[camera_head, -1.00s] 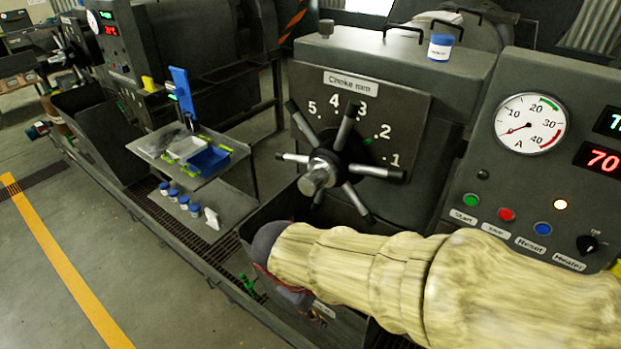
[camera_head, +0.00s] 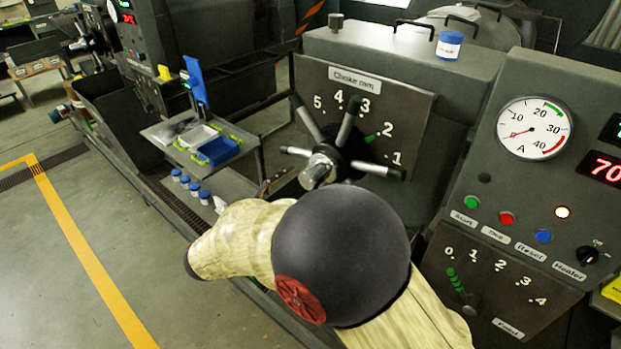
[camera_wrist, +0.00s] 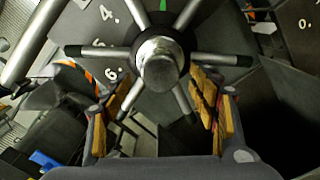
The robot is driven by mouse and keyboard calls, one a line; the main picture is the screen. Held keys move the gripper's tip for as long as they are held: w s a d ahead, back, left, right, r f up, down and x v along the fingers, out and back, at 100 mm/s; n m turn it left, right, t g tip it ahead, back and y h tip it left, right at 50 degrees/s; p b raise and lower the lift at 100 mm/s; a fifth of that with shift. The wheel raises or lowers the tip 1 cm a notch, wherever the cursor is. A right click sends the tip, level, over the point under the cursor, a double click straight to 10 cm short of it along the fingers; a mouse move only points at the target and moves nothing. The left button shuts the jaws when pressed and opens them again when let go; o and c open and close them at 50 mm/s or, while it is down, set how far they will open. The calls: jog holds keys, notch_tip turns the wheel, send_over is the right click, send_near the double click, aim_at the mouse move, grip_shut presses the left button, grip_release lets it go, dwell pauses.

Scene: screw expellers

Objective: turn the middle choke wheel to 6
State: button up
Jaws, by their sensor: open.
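The choke wheel (camera_head: 322,168) is a dark hub with several metal spokes, on a panel marked "Choke mm" in the head view. A green mark (camera_head: 370,139) on its dial shows near the 2. The lower spokes are hidden behind my arm. In the wrist view the wheel's round hub (camera_wrist: 160,68) is ahead, with spokes spreading around it and the numbers 4, 5 and 6 at left. My gripper (camera_wrist: 166,100) is open, its two padded fingers on either side below the hub. A lower spoke lies between them in the picture; I cannot tell if they touch it.
A control panel with a gauge (camera_head: 535,128) and buttons stands at right. A jar (camera_head: 449,46) stands on the housing. The floor at left is clear.

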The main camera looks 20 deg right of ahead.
aim_at(305, 182)
jog(key=shift+x, duration=2.6)
jog(key=c, duration=0.3)
grip_shut()
